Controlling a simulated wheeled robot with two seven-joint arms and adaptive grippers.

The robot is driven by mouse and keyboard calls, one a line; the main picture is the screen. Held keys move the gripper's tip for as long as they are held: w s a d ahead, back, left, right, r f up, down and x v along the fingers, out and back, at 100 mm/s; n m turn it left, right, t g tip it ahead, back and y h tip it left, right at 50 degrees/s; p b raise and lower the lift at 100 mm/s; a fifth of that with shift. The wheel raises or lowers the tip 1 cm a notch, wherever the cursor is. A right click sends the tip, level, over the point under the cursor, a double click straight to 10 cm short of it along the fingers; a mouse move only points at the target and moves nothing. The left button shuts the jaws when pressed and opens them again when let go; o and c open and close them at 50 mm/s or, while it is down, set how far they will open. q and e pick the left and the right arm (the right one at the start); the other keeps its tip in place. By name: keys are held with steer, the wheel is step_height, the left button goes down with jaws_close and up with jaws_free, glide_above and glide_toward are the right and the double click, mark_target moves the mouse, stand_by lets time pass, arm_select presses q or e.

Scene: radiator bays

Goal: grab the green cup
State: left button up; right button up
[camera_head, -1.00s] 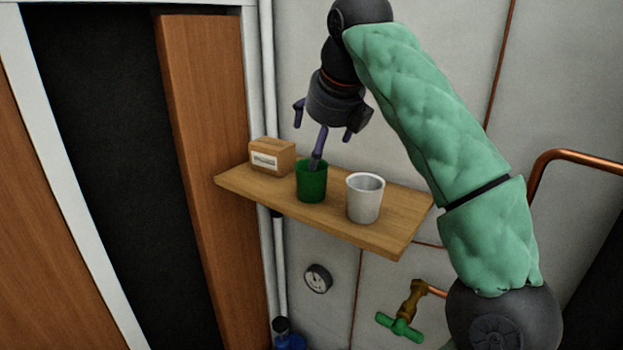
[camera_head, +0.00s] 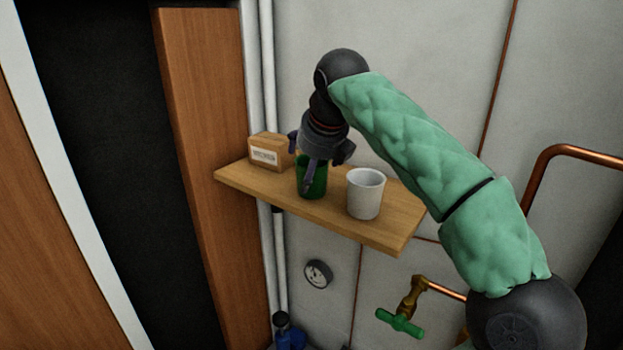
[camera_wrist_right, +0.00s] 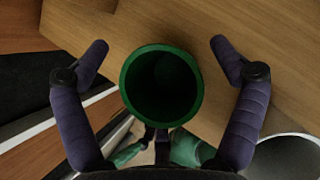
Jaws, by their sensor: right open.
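The green cup (camera_head: 318,188) stands upright on the wooden shelf (camera_head: 376,238), between a small box and a white cup. My right gripper (camera_head: 311,180) is lowered over it from above and hides part of its rim and front. In the right wrist view the cup's round opening (camera_wrist_right: 161,86) lies between the two spread purple fingers of my right gripper (camera_wrist_right: 158,62). Gaps show on both sides, so the fingers do not touch the cup. The cup looks empty inside. My left gripper is not in view.
A cardboard box (camera_head: 269,153) with a label stands left of the cup. A white cup (camera_head: 364,196) stands close on its right and also shows in the wrist view (camera_wrist_right: 285,160). Below are a gauge (camera_head: 318,274) and a green-handled valve (camera_head: 400,322). White pipes run behind the shelf's left end.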

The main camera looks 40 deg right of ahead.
steer(key=shift+s+a+r, duration=0.1)
steer(key=shift+s+a, duration=0.05)
steer(key=shift+s, duration=0.05)
steer(key=shift+c, duration=1.2)
steer(key=c, duration=0.7)
steer(key=shift+c, duration=0.2)
steer(key=shift+r, duration=0.15)
